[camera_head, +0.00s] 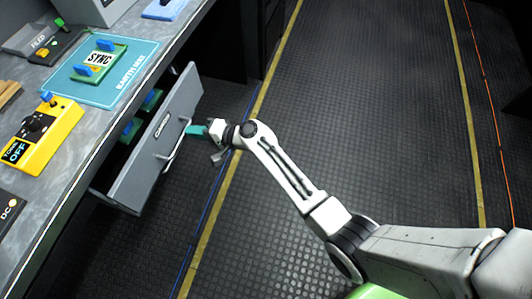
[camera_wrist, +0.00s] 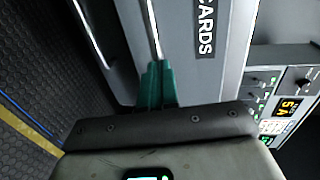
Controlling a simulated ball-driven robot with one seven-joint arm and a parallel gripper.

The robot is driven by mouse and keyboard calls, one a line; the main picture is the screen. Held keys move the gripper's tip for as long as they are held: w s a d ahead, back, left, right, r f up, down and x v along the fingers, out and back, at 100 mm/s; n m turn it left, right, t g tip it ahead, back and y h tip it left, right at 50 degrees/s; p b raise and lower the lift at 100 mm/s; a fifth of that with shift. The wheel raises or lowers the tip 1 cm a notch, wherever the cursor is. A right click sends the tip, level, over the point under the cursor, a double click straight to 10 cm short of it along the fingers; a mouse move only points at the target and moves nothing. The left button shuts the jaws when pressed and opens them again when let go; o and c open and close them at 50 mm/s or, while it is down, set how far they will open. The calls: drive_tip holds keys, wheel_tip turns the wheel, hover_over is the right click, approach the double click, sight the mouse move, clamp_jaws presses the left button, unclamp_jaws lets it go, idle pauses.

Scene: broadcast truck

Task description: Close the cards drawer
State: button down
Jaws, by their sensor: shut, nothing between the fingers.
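The cards drawer (camera_head: 160,140) is grey and stands open, pulled out from under the worktop at the left in the head view. Green and blue items show inside it. Its front, with a "CARDS" label (camera_wrist: 204,28), fills the middle of the wrist view. A bar handle (camera_head: 174,150) runs along the drawer front; it also shows in the wrist view (camera_wrist: 153,30). My gripper (camera_head: 190,130) has teal fingers, seen in the wrist view (camera_wrist: 157,82). It is shut and empty, with its tips at the handle; I cannot tell whether they touch it.
The grey worktop (camera_head: 60,160) holds a teal mat (camera_head: 125,78) with a SYNC block (camera_head: 98,60), and a yellow TONE box (camera_head: 40,135). A panel with lit displays (camera_wrist: 285,105) is at the right in the wrist view. The dark ribbed floor (camera_head: 370,100) is clear.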

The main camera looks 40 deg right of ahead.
sight(172, 125)
drive_tip(key=b+x, duration=0.1)
drive_tip(key=x, duration=0.1)
drive_tip(key=r+x, duration=0.1)
drive_tip(key=x, duration=0.2)
drive_tip(key=b+x, duration=0.1)
drive_tip(key=x, duration=0.1)
drive_tip(key=shift+w+a+r+b, duration=0.15)
drive_tip(key=shift+w+a+b, duration=0.05)
drive_tip(key=shift+w+b, duration=0.15)
drive_tip(key=shift+w+r, duration=0.1)
drive_tip(key=shift+r, duration=0.15)
drive_tip(key=shift+a+r, duration=0.1)
